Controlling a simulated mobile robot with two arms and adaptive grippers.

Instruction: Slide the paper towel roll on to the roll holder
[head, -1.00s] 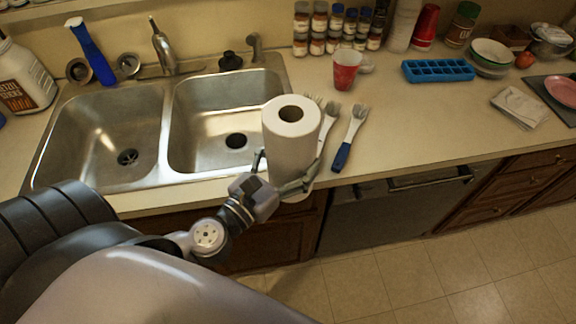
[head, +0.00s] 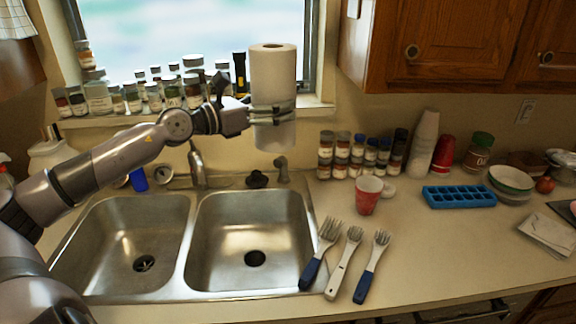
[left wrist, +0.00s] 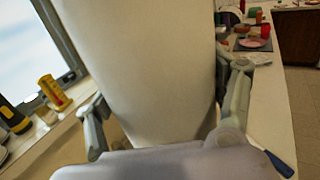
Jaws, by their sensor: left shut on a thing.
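The white paper towel roll (head: 272,72) stands upright in the air in front of the window, above the back edge of the right sink basin. My left gripper (head: 270,113) is shut on the lower middle of the roll, with fingers around both sides. The roll (left wrist: 140,60) also fills the middle of the left wrist view, between the fingers of my left gripper (left wrist: 166,100). I cannot make out the roll holder in either view. My right gripper is not in view.
Spice jars (head: 165,92) line the window sill, with a black-and-yellow flashlight (head: 239,76) close behind the roll. A wooden cabinet (head: 440,50) hangs at right.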

